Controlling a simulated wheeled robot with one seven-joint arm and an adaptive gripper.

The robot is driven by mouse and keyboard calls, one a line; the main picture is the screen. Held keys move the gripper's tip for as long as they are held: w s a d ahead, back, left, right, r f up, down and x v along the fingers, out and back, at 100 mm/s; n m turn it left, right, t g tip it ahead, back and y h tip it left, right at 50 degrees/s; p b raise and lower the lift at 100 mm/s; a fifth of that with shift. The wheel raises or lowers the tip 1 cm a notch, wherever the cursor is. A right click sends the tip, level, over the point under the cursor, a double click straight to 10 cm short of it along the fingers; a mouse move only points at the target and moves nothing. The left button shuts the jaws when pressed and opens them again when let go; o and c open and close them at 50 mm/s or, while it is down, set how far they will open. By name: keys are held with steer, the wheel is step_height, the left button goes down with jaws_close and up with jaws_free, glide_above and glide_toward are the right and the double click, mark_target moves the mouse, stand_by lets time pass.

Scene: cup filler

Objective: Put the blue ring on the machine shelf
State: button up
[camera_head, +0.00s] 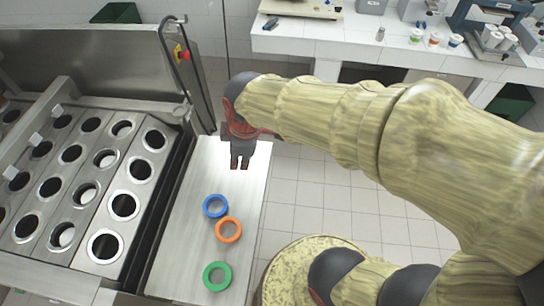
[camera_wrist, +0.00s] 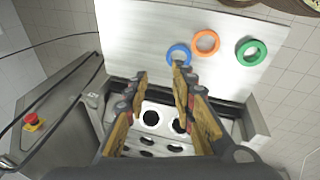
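The blue ring (camera_head: 215,206) lies flat on the bare metal shelf (camera_head: 240,190) along the right side of the machine (camera_head: 85,190). The blue ring also shows in the wrist view (camera_wrist: 171,49), partly covered by a finger. An orange ring (camera_head: 228,230) lies very close to it, and a green ring (camera_head: 217,276) lies nearer the front of the shelf. My gripper (camera_head: 240,165) points down above the back part of the shelf, behind the blue ring in the head view. Its fingers (camera_wrist: 160,76) are apart, with nothing between them.
The machine has rows of round holes, some holding white cups. A red stop button (camera_head: 185,55) and a cable are at its back right. A white bench (camera_head: 350,40) with cups and equipment stands at the back. Tiled floor lies right of the shelf.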

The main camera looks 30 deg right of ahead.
steer(key=s+d+r+m+t, duration=0.2)
steer(key=s+d+r+m, duration=0.2)
steer(key=s+r+m, duration=0.4)
steer(key=shift+s+r+m, duration=0.2)
steer(key=shift+s+m, duration=0.8)
steer(key=shift+m, duration=1.1)
